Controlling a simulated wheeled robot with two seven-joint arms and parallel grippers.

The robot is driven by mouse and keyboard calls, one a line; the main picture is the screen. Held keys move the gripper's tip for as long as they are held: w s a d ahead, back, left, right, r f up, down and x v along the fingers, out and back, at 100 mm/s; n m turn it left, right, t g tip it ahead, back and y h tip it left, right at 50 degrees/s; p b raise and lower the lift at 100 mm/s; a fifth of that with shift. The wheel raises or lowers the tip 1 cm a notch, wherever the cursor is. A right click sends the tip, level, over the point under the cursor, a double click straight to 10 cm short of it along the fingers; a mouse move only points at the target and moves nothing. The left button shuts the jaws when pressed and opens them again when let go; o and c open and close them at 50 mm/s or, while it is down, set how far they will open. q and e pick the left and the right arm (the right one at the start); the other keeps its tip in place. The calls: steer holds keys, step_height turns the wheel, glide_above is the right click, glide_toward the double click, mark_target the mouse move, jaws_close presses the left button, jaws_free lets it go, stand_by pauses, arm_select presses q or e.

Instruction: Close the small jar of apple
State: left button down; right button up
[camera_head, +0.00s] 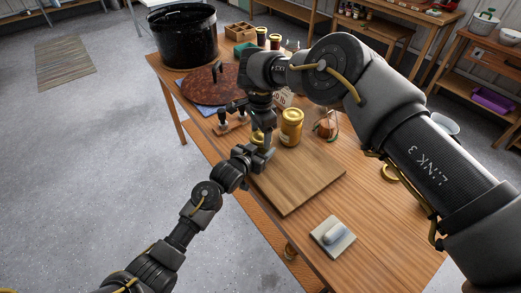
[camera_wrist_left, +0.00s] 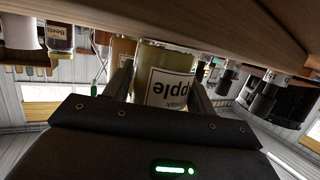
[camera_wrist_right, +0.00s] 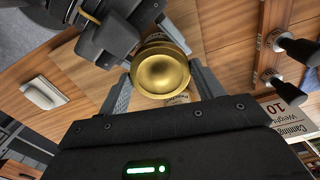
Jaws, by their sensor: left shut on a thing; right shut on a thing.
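The small apple jar (camera_wrist_left: 163,78), with its label upside down in the left wrist view, stands between the fingers of my left gripper (camera_head: 258,153). That gripper is shut on it, low over the wooden board (camera_head: 300,180). My right gripper (camera_head: 262,131) comes from above. In the right wrist view a round gold lid (camera_wrist_right: 160,72) lies between its fingers, and it is shut on the lid. The jar is mostly hidden by my grippers in the head view. Whether the lid touches the jar rim I cannot tell.
A larger gold-lidded jar (camera_head: 291,127) stands close right of my grippers. A black pot (camera_head: 184,38) and a dark red round lid (camera_head: 211,84) are at the back left. The board's front half is clear.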

steer(key=m, duration=0.5)
steer(key=shift+s, duration=0.1)
steer(key=o, duration=1.1)
steer(key=shift+d, duration=0.1)
steer(key=shift+r, duration=2.25)
steer(key=shift+c, duration=0.3)
